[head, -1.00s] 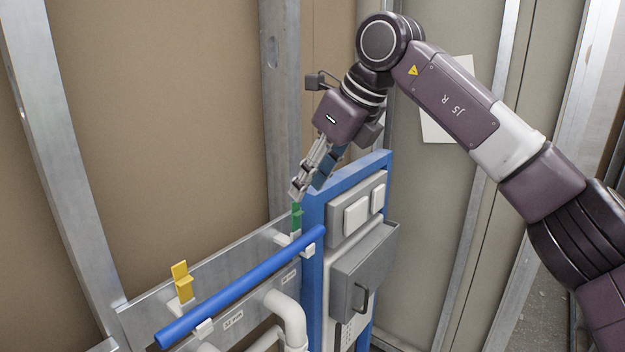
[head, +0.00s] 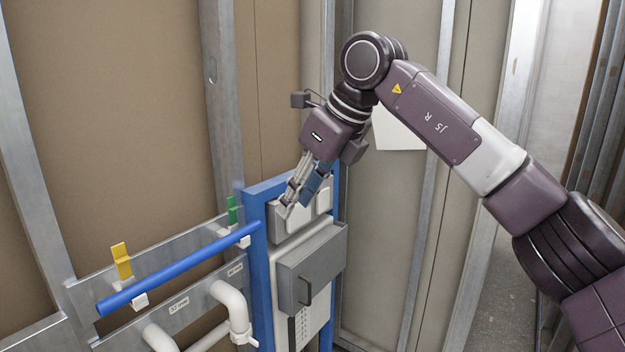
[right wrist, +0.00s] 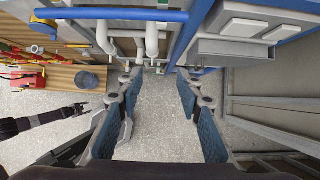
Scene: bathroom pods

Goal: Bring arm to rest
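My right arm comes in from the right of the head view, bent at a high elbow. My right gripper (head: 296,196) hangs down in front of the top of a blue-framed panel (head: 262,272). In the right wrist view my right gripper (right wrist: 160,95) has its two fingers wide apart, with nothing but bare floor showing between them. A dark arm at the left of that view ends in a small gripper (right wrist: 80,109), which looks like my left one. It is too small to tell open from shut. My left gripper is not in the head view.
The panel carries a grey box (head: 312,268) with a handle. A blue pipe (head: 180,272), yellow clip (head: 122,262) and green clip (head: 231,209) are beside it. White pipes (head: 232,302) run below. A wooden bench (right wrist: 62,76) with red parts shows in the wrist view.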

